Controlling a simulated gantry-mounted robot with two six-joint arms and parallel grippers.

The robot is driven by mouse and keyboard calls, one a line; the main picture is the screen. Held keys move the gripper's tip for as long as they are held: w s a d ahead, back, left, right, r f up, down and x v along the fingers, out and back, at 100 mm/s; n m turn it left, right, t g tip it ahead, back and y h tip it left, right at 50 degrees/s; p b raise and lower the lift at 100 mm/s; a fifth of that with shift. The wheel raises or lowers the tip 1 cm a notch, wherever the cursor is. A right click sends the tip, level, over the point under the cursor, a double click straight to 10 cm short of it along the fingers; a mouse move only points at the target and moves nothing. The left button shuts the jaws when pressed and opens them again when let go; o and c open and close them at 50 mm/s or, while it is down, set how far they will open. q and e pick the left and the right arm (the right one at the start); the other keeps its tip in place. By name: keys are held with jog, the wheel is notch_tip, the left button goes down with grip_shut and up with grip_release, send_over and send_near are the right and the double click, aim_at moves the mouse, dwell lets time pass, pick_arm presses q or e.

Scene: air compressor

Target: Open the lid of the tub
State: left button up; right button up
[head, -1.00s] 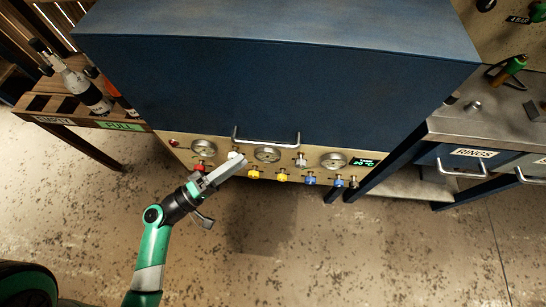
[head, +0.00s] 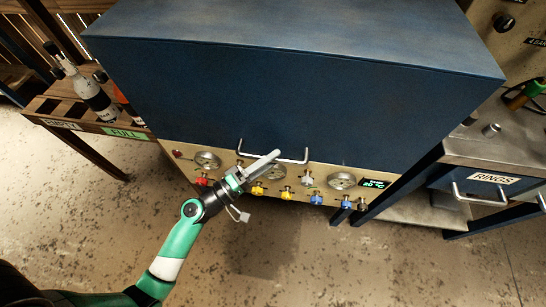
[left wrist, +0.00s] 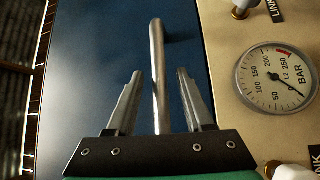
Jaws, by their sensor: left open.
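The tub is a large box with a dark blue lid (head: 300,95) that is closed above a beige gauge panel (head: 330,195). A grey metal bar handle (head: 290,159) sits low on the lid's front. My left gripper (head: 270,157) is at the left part of this handle in the head view. In the left wrist view the left gripper (left wrist: 156,80) is open, with the handle (left wrist: 157,75) running between its two fingers. My right gripper is not in view.
The panel carries gauges (head: 272,172) and coloured knobs (head: 316,198) just below the handle. A wooden rack with bottles (head: 100,105) stands at left. A metal bench with drawers labelled RINGS (head: 497,178) stands at right. The floor in front (head: 330,265) is clear.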

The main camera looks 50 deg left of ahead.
pick_arm(q)
jog(key=shift+w, duration=0.4)
grip_shut()
dwell(1.2)
